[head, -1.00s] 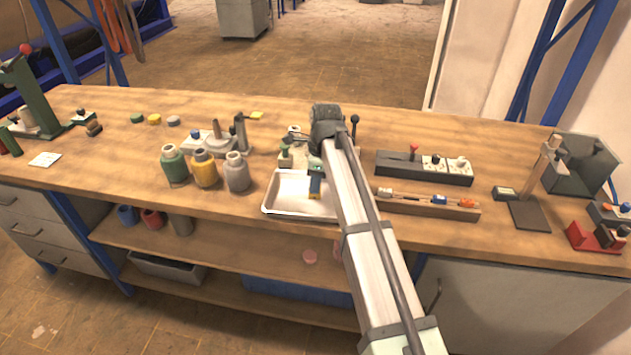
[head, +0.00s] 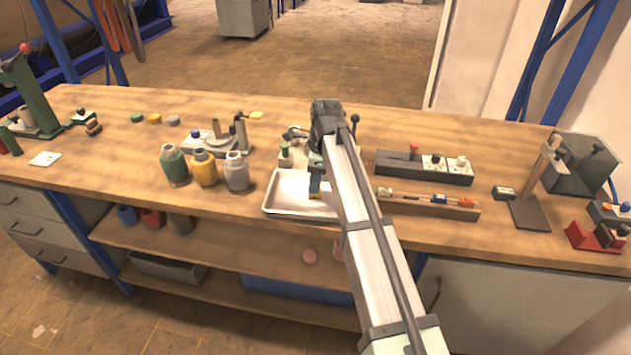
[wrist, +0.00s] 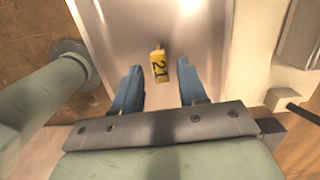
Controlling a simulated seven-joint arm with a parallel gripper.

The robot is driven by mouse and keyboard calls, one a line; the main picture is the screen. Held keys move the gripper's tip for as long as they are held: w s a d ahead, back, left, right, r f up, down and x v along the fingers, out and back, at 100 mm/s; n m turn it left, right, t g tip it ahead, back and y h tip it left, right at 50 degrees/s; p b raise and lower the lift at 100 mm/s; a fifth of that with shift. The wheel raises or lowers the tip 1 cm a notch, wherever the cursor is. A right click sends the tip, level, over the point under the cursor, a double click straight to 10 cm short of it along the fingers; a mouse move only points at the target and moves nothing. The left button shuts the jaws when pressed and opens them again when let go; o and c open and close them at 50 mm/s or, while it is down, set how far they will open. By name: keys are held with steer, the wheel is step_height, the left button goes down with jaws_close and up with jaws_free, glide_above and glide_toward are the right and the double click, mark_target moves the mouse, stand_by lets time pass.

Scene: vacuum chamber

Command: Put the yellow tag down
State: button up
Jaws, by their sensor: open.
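The yellow tag (wrist: 160,66), marked 21, lies on the floor of the white tray (wrist: 205,30) in the wrist view. In the head view the tray (head: 283,208) sits at the front edge of the bench, and a bit of yellow tag (head: 315,195) shows just below the fingers. My gripper (wrist: 158,88) is open, with its blue fingers on either side of the tag's lower end and a gap to each side. It also shows in the head view (head: 315,190), pointing down over the tray. My arm hides the tray's right part.
Green, yellow and grey bottles (head: 204,168) stand left of the tray. A fixture (head: 290,152) is close behind it. A wooden rack (head: 420,203) and a dark block (head: 424,166) lie to the right. The bench's front edge is close below.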

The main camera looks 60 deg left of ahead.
step_height(320, 180, up, 11)
steer(key=w, duration=0.1)
steer(key=shift+d, duration=0.45)
stand_by(2.0)
